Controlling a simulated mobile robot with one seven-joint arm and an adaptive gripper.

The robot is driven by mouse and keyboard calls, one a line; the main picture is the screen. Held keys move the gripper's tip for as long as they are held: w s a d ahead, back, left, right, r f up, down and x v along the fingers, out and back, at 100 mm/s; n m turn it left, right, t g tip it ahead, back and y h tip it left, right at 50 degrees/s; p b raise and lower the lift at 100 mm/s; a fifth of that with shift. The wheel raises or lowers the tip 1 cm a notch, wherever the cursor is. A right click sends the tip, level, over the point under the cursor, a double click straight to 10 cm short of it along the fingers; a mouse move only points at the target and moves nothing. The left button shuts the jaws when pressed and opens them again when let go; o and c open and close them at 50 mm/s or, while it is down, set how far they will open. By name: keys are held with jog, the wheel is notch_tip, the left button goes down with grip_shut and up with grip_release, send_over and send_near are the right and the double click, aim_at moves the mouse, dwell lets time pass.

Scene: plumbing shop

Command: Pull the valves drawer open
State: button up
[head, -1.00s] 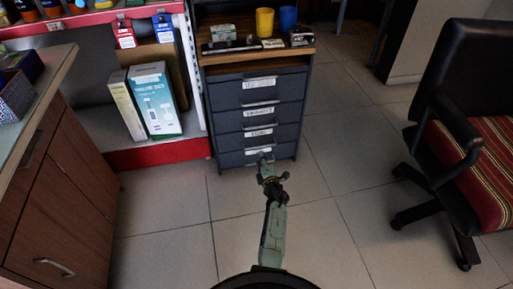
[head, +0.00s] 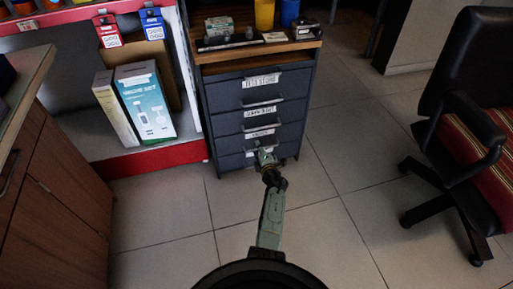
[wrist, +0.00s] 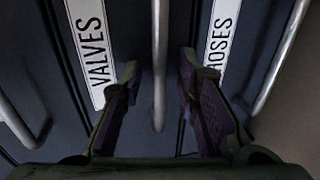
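The valves drawer (wrist: 75,75) is one of several dark blue drawers in a cabinet, and it looks shut. Its white label (wrist: 92,50) reads VALVES in the wrist view. Its grey bar handle (wrist: 158,60) stands between my gripper's two fingers. My gripper (wrist: 159,82) is open, with one purple-padded finger on each side of the handle and a gap visible on both sides. In the head view my gripper (head: 266,157) is at the low part of the cabinet front and hides part of the lower drawers.
The hoses drawer (wrist: 222,45) lies beside the valves drawer in the wrist view, with its own handle (wrist: 283,55). A wooden counter (head: 60,200) stands left, a shelf with boxes (head: 148,105) behind it, and an office chair (head: 465,130) right. Floor between is clear.

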jog(key=shift+c, duration=0.3)
grip_shut()
dwell(0.6)
